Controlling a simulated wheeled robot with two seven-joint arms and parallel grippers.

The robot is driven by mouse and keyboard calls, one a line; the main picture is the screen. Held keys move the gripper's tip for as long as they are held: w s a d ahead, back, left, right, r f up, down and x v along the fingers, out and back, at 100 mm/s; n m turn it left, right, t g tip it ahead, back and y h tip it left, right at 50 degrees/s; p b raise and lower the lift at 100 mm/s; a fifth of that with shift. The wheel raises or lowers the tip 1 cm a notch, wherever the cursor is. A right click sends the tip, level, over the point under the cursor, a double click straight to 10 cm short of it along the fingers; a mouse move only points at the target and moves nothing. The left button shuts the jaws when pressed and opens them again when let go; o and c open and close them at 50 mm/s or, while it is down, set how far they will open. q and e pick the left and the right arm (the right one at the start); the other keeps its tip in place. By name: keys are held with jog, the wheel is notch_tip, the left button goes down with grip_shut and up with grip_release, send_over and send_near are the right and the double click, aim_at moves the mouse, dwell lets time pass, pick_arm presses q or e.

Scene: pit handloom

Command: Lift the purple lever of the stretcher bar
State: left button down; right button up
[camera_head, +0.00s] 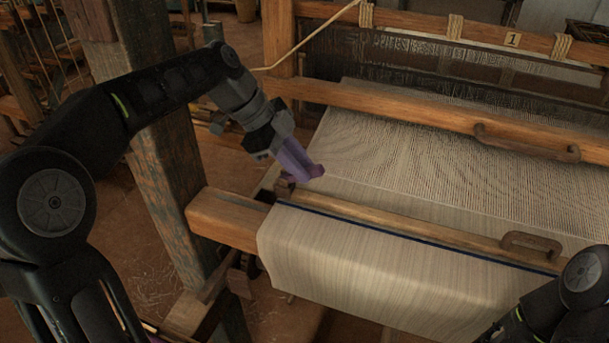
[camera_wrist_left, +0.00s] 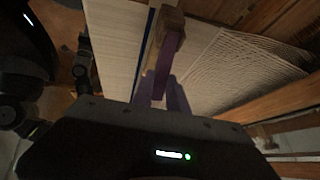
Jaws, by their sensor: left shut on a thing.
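The purple lever (camera_wrist_left: 171,58) of the stretcher bar runs from a brown wooden block (camera_wrist_left: 172,22) toward my left gripper in the left wrist view. In the head view, my left gripper (camera_head: 304,170) is at the left end of the cloth, with its purple-tinted fingers just above the brown block (camera_head: 285,187). My left gripper (camera_wrist_left: 163,92) is shut on the lever; its fingers hide part of it. The stretcher bar (camera_head: 400,222) lies across the cloth beside a dark blue stripe. My right arm shows at the lower right of the head view, but its gripper lies outside that frame.
Pale woven cloth (camera_head: 350,265) hangs over the loom's front beam (camera_head: 225,217). A thick wooden post (camera_head: 160,150) stands close to my left arm. A wooden crossbar (camera_head: 420,115) spans the loom behind the lever. A brown handle (camera_head: 532,243) sits toward the bar's right end.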

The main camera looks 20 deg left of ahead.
pick_arm(q)
jog(key=shift+a+r+h, duration=0.1)
jog(key=shift+a+h, duration=0.1)
jog(key=shift+h, duration=0.1)
